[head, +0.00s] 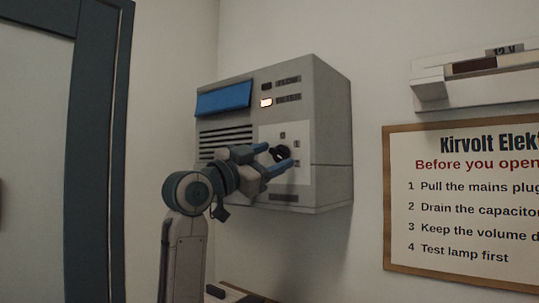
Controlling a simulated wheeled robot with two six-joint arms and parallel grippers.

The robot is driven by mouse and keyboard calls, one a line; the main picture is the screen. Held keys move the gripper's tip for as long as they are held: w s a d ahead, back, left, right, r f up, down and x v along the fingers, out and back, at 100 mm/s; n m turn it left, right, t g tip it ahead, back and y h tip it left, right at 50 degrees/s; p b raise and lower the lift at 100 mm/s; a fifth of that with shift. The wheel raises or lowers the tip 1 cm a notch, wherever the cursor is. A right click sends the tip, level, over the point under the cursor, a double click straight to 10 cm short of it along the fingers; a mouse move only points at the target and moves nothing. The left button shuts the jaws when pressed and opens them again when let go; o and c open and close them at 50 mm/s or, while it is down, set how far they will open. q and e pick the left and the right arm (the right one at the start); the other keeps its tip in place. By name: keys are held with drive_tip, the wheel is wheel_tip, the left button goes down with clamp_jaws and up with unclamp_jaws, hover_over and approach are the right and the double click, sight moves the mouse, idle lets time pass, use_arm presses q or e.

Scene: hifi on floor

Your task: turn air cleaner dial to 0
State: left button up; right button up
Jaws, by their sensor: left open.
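The air cleaner (331,130) is a grey box on the wall with a blue panel, dark vent slots and a lit indicator lamp. Its dark dial (284,152) sits on a pale plate (299,176) with small marks around it, too small to read surely. My left gripper (274,157) is open at the dial, with one blue-tipped finger above and one below it. The gripper partly hides the dial and its marks, and I cannot tell whether the fingers touch it. My right gripper is out of view.
A framed sign (460,205) hangs on the wall to the right, under a pale wall fixture (478,80). A dark-framed door (95,150) is at the left. A surface edge (235,293) with a small dark item shows at the bottom. The wall between cleaner and sign is clear.

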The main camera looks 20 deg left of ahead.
use_arm(q)
drive_tip(key=shift+c, duration=0.2)
drive_tip(key=c, duration=1)
drive_tip(key=shift+o, duration=0.2)
